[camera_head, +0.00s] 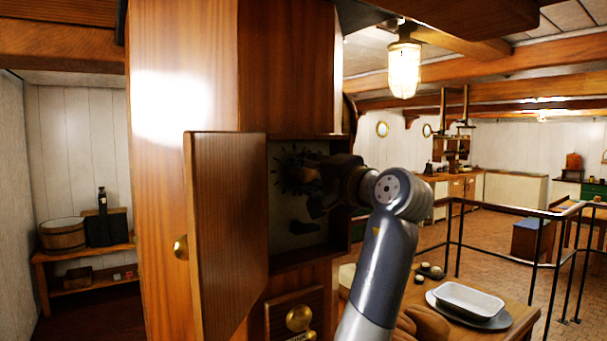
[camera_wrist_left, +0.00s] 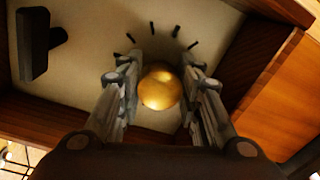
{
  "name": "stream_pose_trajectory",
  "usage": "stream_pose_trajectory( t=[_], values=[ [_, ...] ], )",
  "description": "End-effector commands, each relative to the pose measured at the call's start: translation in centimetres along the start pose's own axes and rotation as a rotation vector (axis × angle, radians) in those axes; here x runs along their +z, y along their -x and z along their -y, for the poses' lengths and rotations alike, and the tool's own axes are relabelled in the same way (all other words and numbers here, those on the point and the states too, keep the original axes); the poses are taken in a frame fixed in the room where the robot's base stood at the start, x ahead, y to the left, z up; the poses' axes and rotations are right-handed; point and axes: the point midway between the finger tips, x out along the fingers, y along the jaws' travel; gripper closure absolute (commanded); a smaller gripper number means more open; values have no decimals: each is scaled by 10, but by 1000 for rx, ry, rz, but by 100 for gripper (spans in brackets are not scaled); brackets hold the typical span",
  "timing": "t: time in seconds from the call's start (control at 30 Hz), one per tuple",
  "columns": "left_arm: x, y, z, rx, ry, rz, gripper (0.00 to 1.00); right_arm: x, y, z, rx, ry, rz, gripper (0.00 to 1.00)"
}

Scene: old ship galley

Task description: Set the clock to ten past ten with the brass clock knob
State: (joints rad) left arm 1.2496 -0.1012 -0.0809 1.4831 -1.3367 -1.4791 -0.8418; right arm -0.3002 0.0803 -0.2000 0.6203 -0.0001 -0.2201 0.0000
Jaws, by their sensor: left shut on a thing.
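The clock's pale dial (camera_head: 284,160) with dark hour marks is on the back of an open wooden case in the head view. Part of the dial (camera_wrist_left: 158,40) also shows in the left wrist view, with several marks around one side. The round brass clock knob (camera_wrist_left: 160,88) sits between the fingers of my left gripper (camera_wrist_left: 160,92), which is shut on it. In the head view my left gripper (camera_head: 318,178) reaches into the case and covers part of the dial. I cannot make out the clock hands. My right gripper is not in view.
The case door (camera_head: 228,225) with a brass knob (camera_head: 181,247) stands open on the left. A dark fitting (camera_head: 303,227) sits inside below the dial. A drawer (camera_head: 293,316) is underneath. A table with bread and a white dish (camera_head: 469,299) stands at lower right.

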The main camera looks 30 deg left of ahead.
Motion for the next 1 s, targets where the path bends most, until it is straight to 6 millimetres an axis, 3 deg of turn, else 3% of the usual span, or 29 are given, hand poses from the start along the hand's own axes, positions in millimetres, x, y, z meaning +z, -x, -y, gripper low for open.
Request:
stream_pose_trajectory(
  t=[0.53,0.57,0.63,0.67,1.0],
  values=[
    [-1,0,2,-6,-26,-6,91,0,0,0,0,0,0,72],
    [-1,0,2,-6,-26,-6,65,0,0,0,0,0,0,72],
    [-1,0,2,-5,-26,-6,49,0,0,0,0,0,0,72],
    [-1,0,2,-5,-26,-5,46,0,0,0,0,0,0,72],
    [-1,2,1,-2,-26,-4,46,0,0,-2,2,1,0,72]
  ],
)
